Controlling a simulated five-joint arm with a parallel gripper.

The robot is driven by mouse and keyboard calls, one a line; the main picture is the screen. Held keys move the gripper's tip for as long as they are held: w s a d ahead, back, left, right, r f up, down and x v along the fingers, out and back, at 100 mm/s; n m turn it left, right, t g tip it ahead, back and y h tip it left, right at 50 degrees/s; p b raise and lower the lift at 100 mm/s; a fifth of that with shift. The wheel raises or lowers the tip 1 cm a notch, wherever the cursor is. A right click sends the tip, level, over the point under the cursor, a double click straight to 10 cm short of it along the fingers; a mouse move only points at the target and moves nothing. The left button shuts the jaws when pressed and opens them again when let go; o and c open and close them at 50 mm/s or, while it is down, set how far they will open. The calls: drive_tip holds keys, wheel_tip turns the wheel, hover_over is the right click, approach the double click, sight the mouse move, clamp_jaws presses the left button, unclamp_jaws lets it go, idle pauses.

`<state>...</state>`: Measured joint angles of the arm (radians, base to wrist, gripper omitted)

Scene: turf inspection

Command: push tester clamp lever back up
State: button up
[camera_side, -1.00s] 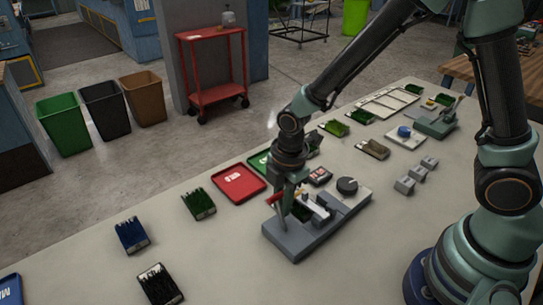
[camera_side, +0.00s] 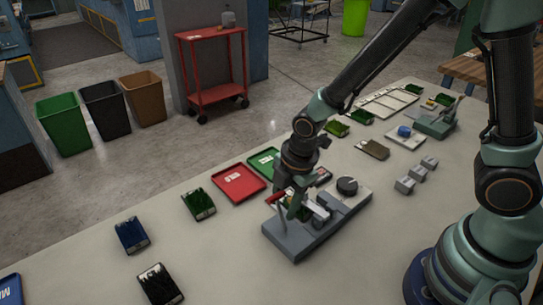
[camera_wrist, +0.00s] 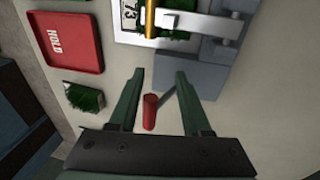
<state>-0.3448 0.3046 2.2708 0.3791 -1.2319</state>
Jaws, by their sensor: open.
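The tester (camera_side: 290,243) is a grey base on the table, with a clamp block and a dark round knob (camera_side: 347,185). Its lever has a red handle (camera_side: 276,197), tilted at the left end of the tester in the side view. In the wrist view the red handle (camera_wrist: 150,112) lies between my gripper's spread fingers, with visible space to each finger. My gripper (camera_wrist: 160,74) is open and empty. In the side view my gripper (camera_side: 296,210) is low over the tester, just right of the red handle, and hides part of the clamp. I cannot tell whether it touches the lever.
A red tray (camera_side: 239,184) marked HOLD in the wrist view (camera_wrist: 68,42) and a green tray (camera_side: 262,162) lie behind the tester. Small grey blocks (camera_side: 405,185) stand right.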

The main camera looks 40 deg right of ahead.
wheel_tip(320, 180, up, 12)
drive_tip(key=s, duration=0.2)
drive_tip(key=shift+d, duration=0.35)
drive_tip(key=s+d+r+m+t, duration=0.2)
drive_tip(key=d+r+m, duration=0.3)
drive_tip(key=m, duration=0.4)
drive_tip(key=s+d+r+m+t, duration=0.25)
drive_tip(key=d+m, duration=0.35)
drive_tip(key=m, duration=0.3)
drive_tip(key=w+a+f+n+g, duration=0.2)
drive_tip(key=a+n, duration=0.2)
drive_tip(key=n, duration=0.2)
drive_tip(key=w+a+f+n+g, duration=0.1)
drive_tip(key=w+a+f+n, duration=0.1)
drive_tip(key=n, duration=0.4)
drive_tip(key=w+a+f+n+g, duration=0.2)
drive_tip(key=a+f+n, duration=0.2)
drive_tip(key=a+n, duration=0.1)
drive_tip(key=shift+w+a+n+g+h, duration=0.15)
drive_tip(key=shift+a+n+g+h, duration=0.15)
drive_tip(key=shift+a+n+g, duration=0.15)
drive_tip(key=f, duration=1.2)
drive_tip(key=shift+w, duration=0.4)
clamp_jaws()
